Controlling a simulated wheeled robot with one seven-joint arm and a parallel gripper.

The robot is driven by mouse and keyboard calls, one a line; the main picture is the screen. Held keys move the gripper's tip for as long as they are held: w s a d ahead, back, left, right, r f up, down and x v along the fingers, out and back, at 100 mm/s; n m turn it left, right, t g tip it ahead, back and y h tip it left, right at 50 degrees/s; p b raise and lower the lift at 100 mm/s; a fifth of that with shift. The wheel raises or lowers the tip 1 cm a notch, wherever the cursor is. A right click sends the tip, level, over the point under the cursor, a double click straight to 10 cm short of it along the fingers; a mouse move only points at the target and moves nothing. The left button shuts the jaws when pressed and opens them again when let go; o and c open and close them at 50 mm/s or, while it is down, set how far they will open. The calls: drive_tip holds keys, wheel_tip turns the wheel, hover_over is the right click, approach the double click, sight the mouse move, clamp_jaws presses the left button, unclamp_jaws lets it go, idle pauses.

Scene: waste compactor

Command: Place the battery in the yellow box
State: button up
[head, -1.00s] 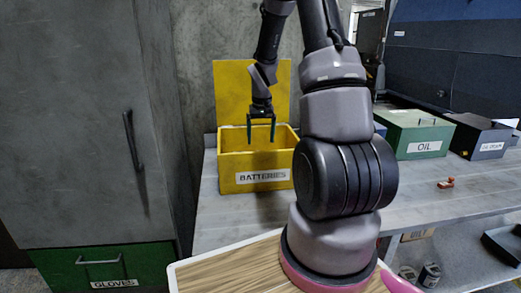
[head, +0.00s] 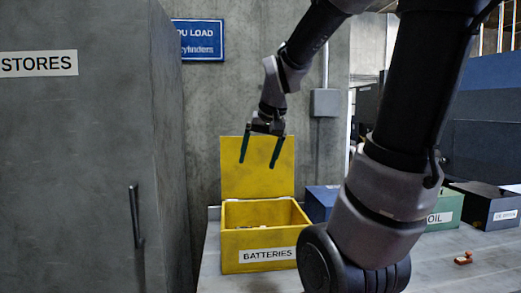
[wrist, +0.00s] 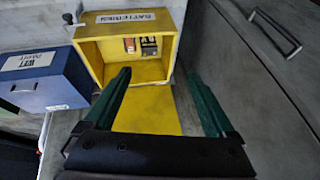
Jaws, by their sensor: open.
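The yellow box (head: 232,245) labelled BATTERIES stands on the bench with its lid up against the wall. It shows upside down in the wrist view (wrist: 97,62). Inside it lie an orange-brown item (wrist: 129,45) and a dark item with a pale part (wrist: 149,46), which look like batteries. I cannot tell which one is the task's battery. In the head view only a small trace of the contents shows above the front wall. My gripper (head: 259,162) is open and empty, above the box in front of its raised lid. Its green fingers are wide apart in the wrist view (wrist: 158,73).
A blue box (head: 319,203), a green OIL box (head: 446,208) and a dark box (head: 490,207) stand to the right. A small orange-brown object (head: 463,258) lies on the bench (head: 430,275). A tall grey cabinet (head: 80,150) stands close on the left.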

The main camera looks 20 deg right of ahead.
drive_tip(key=s+a+r+t, duration=0.1)
drive_tip(key=s+r, duration=0.1)
drive_tip(key=s, duration=0.2)
drive_tip(key=s+a+r+y, duration=0.1)
drive_tip(key=s+a, duration=0.1)
drive_tip(key=s, duration=0.3)
drive_tip(key=shift+s+a+r+t, duration=0.2)
drive_tip(key=shift+a+r+t, duration=0.1)
drive_tip(key=shift+r+t, duration=0.1)
idle(0.5)
